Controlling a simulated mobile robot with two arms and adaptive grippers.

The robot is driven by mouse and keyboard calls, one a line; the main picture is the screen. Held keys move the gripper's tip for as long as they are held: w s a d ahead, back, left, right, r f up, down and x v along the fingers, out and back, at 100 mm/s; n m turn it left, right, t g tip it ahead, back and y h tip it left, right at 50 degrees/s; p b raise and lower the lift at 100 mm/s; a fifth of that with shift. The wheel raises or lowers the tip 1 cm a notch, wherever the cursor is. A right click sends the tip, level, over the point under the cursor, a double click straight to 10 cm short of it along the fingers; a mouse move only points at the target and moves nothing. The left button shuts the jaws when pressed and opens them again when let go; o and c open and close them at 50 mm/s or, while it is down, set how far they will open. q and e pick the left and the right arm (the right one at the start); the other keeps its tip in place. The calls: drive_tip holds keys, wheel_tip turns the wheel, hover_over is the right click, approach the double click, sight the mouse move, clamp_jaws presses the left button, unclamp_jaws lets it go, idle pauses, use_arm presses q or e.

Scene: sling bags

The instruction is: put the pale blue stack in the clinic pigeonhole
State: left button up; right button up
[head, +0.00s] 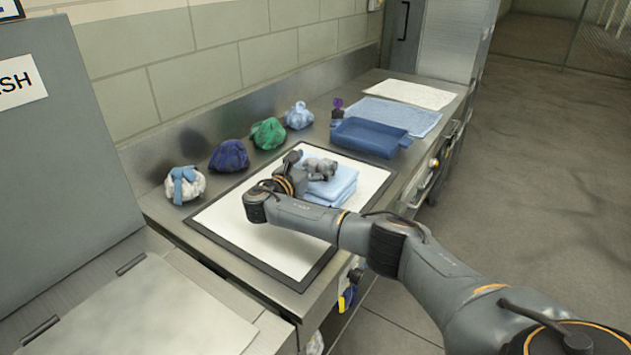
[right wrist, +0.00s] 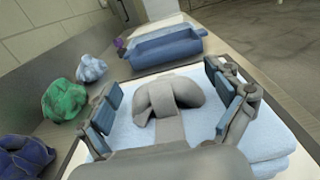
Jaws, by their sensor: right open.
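The pale blue stack (head: 341,184) is a folded pile on the white, dark-edged mat (head: 240,237). A grey knotted, strap-like piece (head: 321,166) sits on top of it. In the right wrist view the stack (right wrist: 267,150) fills the lower part, with the grey piece (right wrist: 168,97) in the middle. My right gripper (head: 308,174) is over the stack. Its two fingers, also in the right wrist view (right wrist: 165,108), are spread on either side of the grey piece, with nothing clamped. Contact cannot be told. My left gripper is not in view. I cannot identify the clinic pigeonhole.
White-and-blue (head: 185,185), navy (head: 229,155), green (head: 267,133) and light blue (head: 299,116) bundles line the counter's back. A blue tray (head: 371,138) stands beyond the mat, before a blue cloth (head: 398,115) and a white sheet (head: 410,94). A grey panel (head: 60,150) rises at left.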

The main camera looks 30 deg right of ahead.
drive_tip(key=c, duration=1.7)
drive_tip(key=shift+r, duration=0.1)
drive_tip(key=shift+c, duration=1.1)
